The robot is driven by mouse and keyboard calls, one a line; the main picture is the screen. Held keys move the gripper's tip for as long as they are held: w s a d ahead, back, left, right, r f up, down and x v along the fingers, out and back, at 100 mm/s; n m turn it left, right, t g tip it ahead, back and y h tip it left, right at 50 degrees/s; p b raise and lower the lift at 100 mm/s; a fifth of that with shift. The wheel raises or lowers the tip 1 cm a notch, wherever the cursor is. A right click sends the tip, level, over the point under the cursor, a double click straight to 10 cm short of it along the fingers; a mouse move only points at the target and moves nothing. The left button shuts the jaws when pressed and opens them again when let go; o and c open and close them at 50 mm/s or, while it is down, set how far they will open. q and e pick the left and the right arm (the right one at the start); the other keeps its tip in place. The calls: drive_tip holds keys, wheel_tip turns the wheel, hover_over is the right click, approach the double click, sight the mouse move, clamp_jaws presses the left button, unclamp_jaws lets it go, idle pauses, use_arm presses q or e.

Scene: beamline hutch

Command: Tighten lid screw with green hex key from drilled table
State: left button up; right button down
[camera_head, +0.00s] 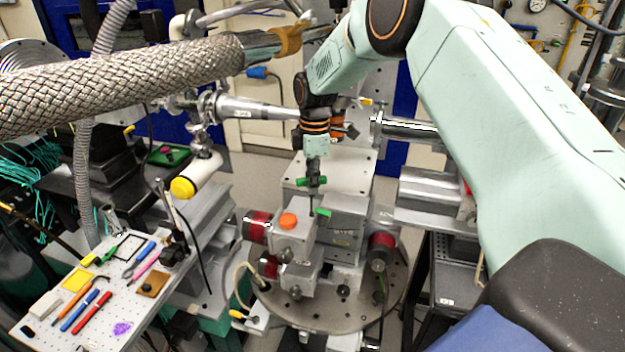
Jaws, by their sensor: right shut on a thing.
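My right gripper (316,158) hangs at the end of my pale green arm in the middle of the view. It is shut on the green hex key (312,183), with the key's thin dark shaft pointing straight down. The shaft's tip is over the grey metal block assembly (342,218), close to an orange round cap (289,221) and a small green tag. I cannot tell whether the tip touches the block. The lid screw is too small to make out. The drilled table (32,335) is at the lower left. My left gripper is out of view.
Red and blue pens, an orange-handled tool, a yellow pad (77,280) and other small items lie on the drilled table. A thick braided hose (120,85) crosses the upper left. A beam pipe (255,108) runs behind the gripper. A round metal plate (335,318) carries the blocks.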

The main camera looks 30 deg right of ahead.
drive_tip(key=m, duration=0.4)
idle(0.5)
drive_tip(key=shift+a+m, duration=0.1)
drive_tip(key=shift+m, duration=1.9)
drive_tip(key=shift+m, duration=2)
